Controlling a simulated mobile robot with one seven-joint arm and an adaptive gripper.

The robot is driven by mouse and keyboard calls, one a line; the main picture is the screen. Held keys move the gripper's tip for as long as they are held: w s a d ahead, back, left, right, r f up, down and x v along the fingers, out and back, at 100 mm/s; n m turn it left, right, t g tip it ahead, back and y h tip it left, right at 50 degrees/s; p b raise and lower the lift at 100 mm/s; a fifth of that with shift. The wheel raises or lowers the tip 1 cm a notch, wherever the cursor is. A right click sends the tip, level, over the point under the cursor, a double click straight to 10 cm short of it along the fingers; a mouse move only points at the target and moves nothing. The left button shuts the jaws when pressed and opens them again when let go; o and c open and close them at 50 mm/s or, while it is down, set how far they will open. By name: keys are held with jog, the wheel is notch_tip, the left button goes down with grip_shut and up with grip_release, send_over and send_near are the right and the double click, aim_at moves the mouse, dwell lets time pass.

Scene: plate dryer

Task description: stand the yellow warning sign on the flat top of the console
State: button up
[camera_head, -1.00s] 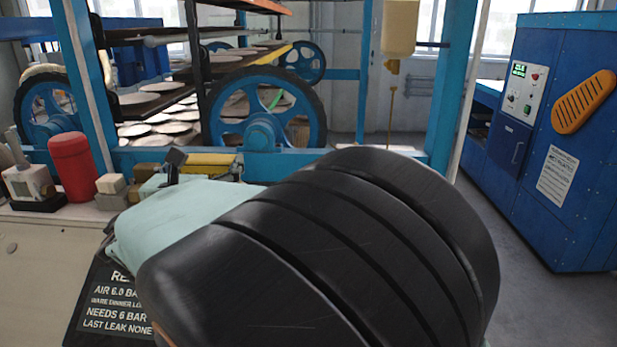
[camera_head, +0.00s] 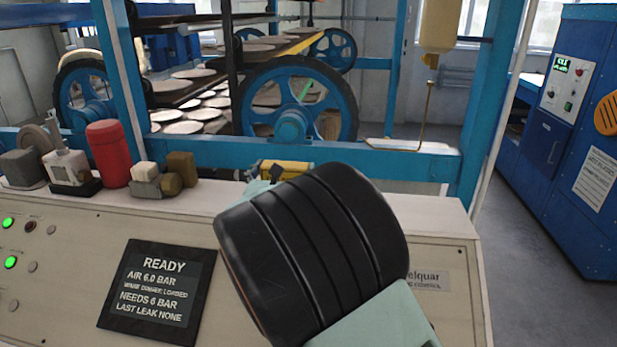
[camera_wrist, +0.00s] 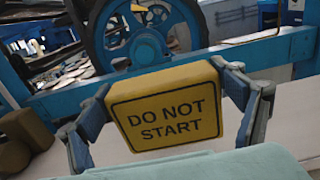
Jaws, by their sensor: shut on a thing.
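The yellow warning sign (camera_wrist: 166,108), marked "DO NOT START", is held between the two fingers of my gripper (camera_wrist: 168,112) in the wrist view. It looks roughly upright with a slight tilt. In the head view the sign (camera_head: 287,167) shows only as a small yellow piece beyond my arm, which hides most of it and of my gripper (camera_head: 262,180). The console (camera_head: 70,220) is cream-coloured, and its flat top (camera_head: 440,207) runs along the back edge. The sign is over or near the back of that top; I cannot tell whether it touches.
On the top's left stand a red cylinder (camera_head: 108,153), a small white and grey device (camera_head: 70,170) and brown and white blocks (camera_head: 165,175). A blue frame rail (camera_head: 400,160) and wheel (camera_head: 298,105) lie behind. The top's right part looks clear.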

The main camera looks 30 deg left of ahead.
jog(key=shift+w+d+f, duration=0.15)
jog(key=shift+w+f, duration=0.2)
jog(key=shift+w, duration=0.05)
jog(key=f, duration=0.3)
jog(key=shift+w, duration=0.3)
jog(key=shift+f, duration=0.35)
jog(key=shift+d, duration=0.1)
jog(key=shift+f, duration=0.25)
jog(key=o, duration=1.2)
jog(key=shift+r, duration=0.1)
